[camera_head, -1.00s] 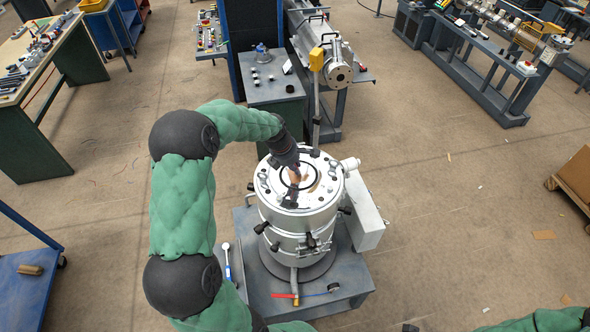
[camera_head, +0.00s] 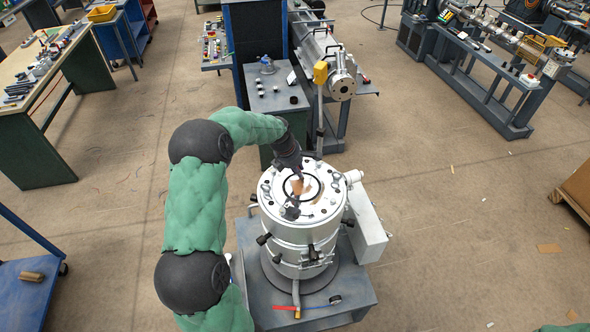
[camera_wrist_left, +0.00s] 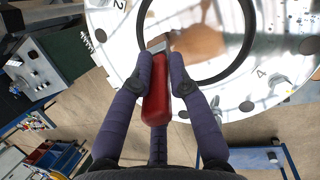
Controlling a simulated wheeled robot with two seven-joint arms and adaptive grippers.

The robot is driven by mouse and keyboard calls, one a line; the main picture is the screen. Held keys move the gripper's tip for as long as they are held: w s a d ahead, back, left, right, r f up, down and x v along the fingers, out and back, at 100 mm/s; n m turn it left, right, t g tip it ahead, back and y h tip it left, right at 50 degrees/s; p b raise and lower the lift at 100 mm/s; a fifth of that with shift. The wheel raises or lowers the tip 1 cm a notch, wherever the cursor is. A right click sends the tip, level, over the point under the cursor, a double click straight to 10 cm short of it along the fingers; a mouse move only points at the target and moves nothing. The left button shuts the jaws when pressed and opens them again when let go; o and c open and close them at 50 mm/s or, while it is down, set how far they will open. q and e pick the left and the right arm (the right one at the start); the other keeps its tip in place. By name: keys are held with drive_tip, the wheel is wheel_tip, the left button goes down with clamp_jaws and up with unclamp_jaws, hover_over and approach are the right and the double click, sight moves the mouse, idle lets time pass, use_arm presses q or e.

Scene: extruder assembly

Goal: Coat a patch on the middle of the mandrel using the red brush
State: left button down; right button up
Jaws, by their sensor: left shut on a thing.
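The mandrel (camera_wrist_left: 234,28) is the shiny round face inside a black ring on top of the silver die head (camera_head: 330,208). A brown, coppery patch (camera_wrist_left: 203,42) shows on its middle, and also in the head view (camera_head: 298,186). My left gripper (camera_wrist_left: 161,66) is shut on the red brush (camera_wrist_left: 156,104), with the red handle between its fingers. The brush's metal collar and tip point toward the brown patch; I cannot tell if the tip touches. In the head view the left gripper (camera_head: 295,172) is over the die head, and the brush is largely hidden. My right gripper is not in view.
The die head stands on a grey cart (camera_head: 254,290), with a grey box (camera_head: 368,232) at its right side. Behind it are a small grey cabinet (camera_head: 268,98) and the extruder barrel (camera_head: 322,58). A post with a yellow box (camera_head: 320,72) rises close behind. The floor at right is open.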

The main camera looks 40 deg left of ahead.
use_arm(q)
drive_tip(key=shift+w+d, duration=0.1)
drive_tip(key=shift+d, duration=0.15)
drive_tip(key=shift+s+d, duration=1.15)
drive_tip(key=shift+d, duration=0.25)
drive_tip(key=shift+s+d, duration=1.1)
drive_tip(key=shift+d, duration=0.3)
drive_tip(key=shift+r+p, duration=2.05)
drive_tip(key=shift+r, duration=0.95)
wheel_tip(320, 180, up, 3)
drive_tip(key=shift+p, duration=0.9)
